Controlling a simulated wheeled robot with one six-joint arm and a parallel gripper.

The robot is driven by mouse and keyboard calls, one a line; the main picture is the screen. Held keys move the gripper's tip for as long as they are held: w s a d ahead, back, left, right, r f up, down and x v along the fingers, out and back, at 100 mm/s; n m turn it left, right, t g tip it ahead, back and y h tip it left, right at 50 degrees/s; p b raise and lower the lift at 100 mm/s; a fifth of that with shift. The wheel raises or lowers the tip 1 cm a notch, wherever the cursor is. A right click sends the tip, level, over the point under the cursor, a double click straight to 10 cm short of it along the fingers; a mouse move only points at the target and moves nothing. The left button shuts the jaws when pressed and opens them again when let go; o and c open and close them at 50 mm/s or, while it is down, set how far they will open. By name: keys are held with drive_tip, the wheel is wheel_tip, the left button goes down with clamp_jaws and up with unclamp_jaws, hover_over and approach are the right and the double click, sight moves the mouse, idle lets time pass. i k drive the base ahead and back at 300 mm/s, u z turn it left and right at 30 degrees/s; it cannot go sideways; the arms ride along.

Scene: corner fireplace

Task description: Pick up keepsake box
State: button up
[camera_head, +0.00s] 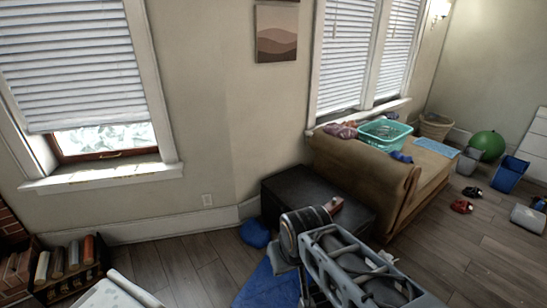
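A small reddish-brown object (335,206) shows at the front part of the top of a dark chest (296,186), just beyond my arm. It may be the keepsake box, but it is too small and partly covered to tell. My grey arm reaches up from the bottom of the view and ends in a round joint in front of the chest. The fingers of my gripper do not show.
A brown sofa (400,195) stands right of the chest, with a teal basket (385,134) on it. Blue cloth (268,287) lies on the floor by my arm. A log holder (70,268) is at left. Shoes (462,206) and bins (509,174) are at right.

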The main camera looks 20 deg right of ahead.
sight(332, 209)
drive_tip(key=i, duration=3.2)
drive_tip(key=z, duration=2.15)
